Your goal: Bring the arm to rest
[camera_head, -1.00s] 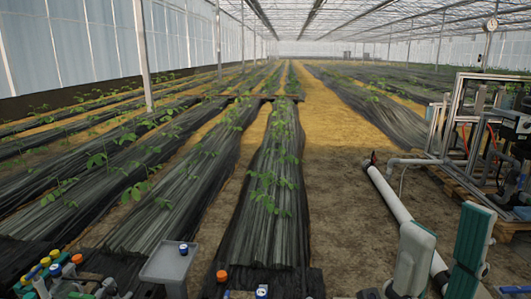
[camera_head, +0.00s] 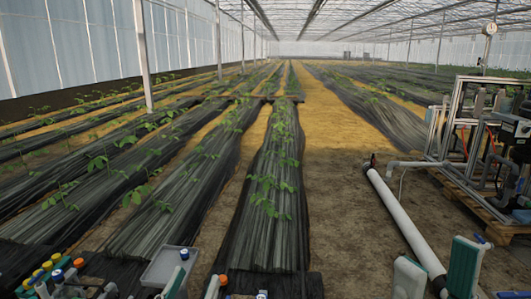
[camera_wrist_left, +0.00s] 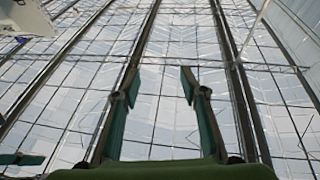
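My left gripper (camera_head: 196,276) shows at the bottom edge of the head view, with its fingertips pointing up in front of the grey tray. The lower parts of both arms are out of view.
A grey tray (camera_head: 158,272) with a blue-capped piece (camera_head: 184,254) and several coloured caps are at bottom left. A white pipe (camera_head: 405,218) lies on the soil. A framed skid (camera_head: 462,165) on a pallet stands right. Plant rows stretch ahead.

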